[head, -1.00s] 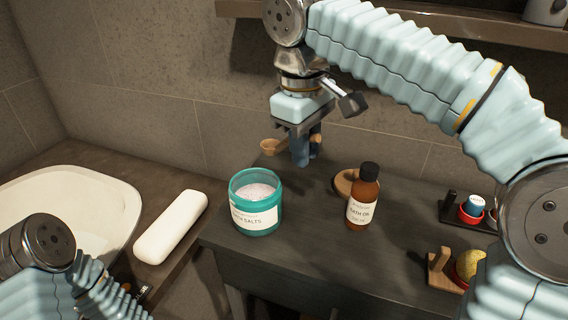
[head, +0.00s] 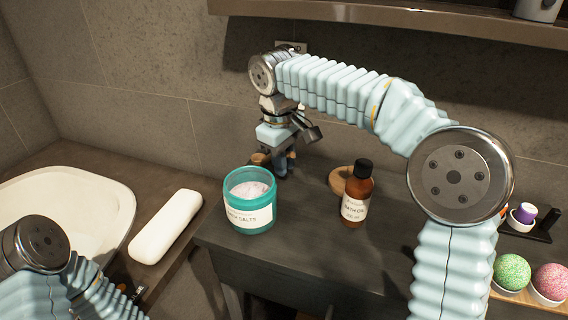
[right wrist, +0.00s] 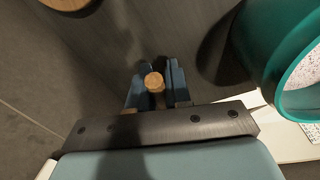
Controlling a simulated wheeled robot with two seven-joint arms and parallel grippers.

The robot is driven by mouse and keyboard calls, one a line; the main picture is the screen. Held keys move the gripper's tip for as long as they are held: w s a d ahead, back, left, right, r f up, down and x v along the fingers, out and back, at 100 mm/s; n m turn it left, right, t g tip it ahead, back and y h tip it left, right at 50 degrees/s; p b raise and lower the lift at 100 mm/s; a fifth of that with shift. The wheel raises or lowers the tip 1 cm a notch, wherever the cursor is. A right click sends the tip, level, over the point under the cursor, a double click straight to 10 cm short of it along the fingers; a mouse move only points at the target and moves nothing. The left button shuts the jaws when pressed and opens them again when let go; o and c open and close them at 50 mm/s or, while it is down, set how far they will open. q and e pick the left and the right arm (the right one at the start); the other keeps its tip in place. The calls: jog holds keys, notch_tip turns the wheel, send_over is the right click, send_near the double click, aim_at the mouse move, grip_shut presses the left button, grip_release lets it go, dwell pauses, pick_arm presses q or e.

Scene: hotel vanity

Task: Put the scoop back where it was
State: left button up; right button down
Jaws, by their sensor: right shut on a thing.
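My right gripper (head: 283,170) is behind the bath salts jar, low over the dark counter. It is shut on the small wooden scoop (head: 260,158), whose rounded bowl shows to its left, partly behind the jar's rim. In the right wrist view the round wooden end of the scoop's handle (right wrist: 154,80) sits between the fingers (right wrist: 155,85). The open teal jar (head: 250,215) holds pale salts; it also shows in the right wrist view (right wrist: 262,50), apart from the fingers. My left arm enters at lower left; its gripper is out of view.
A brown bath oil bottle (head: 356,195) stands right of the jar, before a round wooden disc (head: 341,179). Green (head: 512,271) and pink (head: 550,281) balls and a purple-topped item (head: 524,213) are at right. A white roll (head: 166,227) and basin (head: 60,205) are left.

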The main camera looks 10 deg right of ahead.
jog(key=shift+f, duration=0.35)
jog(key=c, duration=1.1)
grip_release()
jog(key=shift+o, duration=0.2)
jog(key=shift+r, duration=0.1)
notch_tip(320, 180, up, 12)
jog(key=a+p, duration=0.1)
jog(key=p, duration=0.1)
jog(key=shift+s, duration=0.4)
